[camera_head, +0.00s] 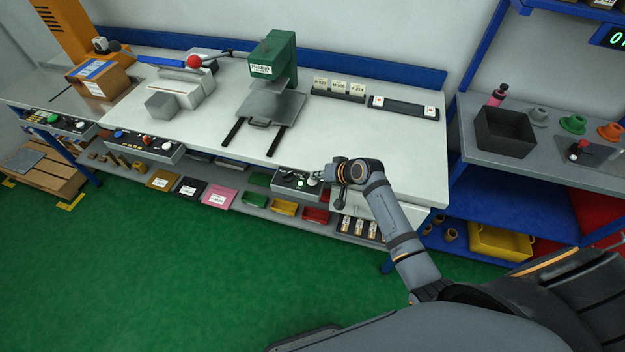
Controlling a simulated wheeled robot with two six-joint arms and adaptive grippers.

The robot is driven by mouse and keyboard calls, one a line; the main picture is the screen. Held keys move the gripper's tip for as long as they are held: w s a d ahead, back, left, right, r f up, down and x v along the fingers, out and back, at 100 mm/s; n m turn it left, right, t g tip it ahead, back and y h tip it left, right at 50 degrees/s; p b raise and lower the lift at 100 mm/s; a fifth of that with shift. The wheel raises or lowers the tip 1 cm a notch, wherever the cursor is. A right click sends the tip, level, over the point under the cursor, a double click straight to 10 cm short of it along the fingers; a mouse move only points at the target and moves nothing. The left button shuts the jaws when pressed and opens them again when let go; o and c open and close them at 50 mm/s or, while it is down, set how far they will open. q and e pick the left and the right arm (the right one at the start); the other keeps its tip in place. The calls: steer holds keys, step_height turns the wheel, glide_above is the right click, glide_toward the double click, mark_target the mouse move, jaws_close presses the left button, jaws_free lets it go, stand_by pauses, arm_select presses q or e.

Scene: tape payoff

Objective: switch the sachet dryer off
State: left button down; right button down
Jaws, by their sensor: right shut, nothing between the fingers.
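A green machine (273,61) with a small white label stands on the white bench, a grey plate (271,103) in front of it. I cannot read for certain whether it is the sachet dryer. A control box (297,183) with small knobs and a pale green button or lamp is on the bench's front edge below it. My right gripper (322,179) is shut and empty, its fingertips close to the right end of this box. I cannot tell whether they touch it. My arm hides the bench edge to the right. My left gripper is not in view.
Two more control boxes (144,145) (57,122) sit along the bench front to the left. A row of labelled cards (338,89) and a black rail (403,107) stand at the back right. Bins fill the lower shelf. A dark crate (505,132) stands on the right-hand bench.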

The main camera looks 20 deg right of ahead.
mark_target(317, 182)
stand_by(0.6)
steer(key=shift+f, duration=0.45)
steer(key=shift+r, duration=0.1)
steer(key=shift+r+p, duration=0.4)
steer(key=shift+p, duration=0.2)
step_height(317, 182, up, 6)
steer(key=p, duration=0.6)
